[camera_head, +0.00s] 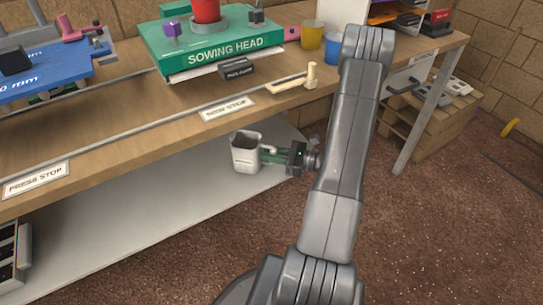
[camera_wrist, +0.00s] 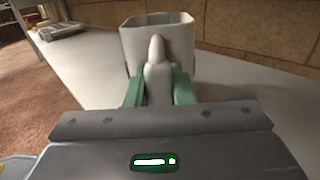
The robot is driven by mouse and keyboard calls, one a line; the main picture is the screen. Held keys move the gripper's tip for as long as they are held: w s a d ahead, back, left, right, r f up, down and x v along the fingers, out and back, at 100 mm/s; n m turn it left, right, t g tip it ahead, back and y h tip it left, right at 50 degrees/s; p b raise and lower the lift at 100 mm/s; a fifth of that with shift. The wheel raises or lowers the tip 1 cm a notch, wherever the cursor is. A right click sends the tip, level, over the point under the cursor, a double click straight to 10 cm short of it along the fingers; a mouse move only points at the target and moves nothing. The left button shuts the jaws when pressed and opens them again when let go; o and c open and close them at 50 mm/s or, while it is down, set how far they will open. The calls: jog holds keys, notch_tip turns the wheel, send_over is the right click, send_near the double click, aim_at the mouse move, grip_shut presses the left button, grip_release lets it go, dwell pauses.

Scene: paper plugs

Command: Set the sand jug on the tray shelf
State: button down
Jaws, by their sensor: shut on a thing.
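The sand jug (camera_head: 246,153) is a pale grey, open-topped square jug, upright in the head view. It also shows in the wrist view (camera_wrist: 135,45), with its handle toward me. My gripper (camera_head: 270,152) comes from the right, its green fingers shut on the handle; the fingers also show in the wrist view (camera_wrist: 158,90). The tray shelf (camera_head: 130,222) is the long pale grey lower shelf under the bench. The jug is over its right part; I cannot tell whether its base touches. The jug's inside is mostly hidden.
The wooden bench top (camera_head: 130,135) runs above the shelf, close over the jug. It carries a green "SOWING HEAD" block (camera_head: 215,42) and cups. A metal bench leg (camera_head: 420,110) stands at right. The middle of the shelf is bare.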

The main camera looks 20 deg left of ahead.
jog(key=shift+f, duration=0.15)
jog(key=c, duration=1.3)
grip_release()
jog(key=shift+o, duration=0.2)
jog(key=shift+r, duration=0.35)
jog(key=w+d+p, duration=0.1)
jog(key=d+p, duration=0.1)
jog(key=d, duration=1)
jog(key=shift+f, duration=0.15)
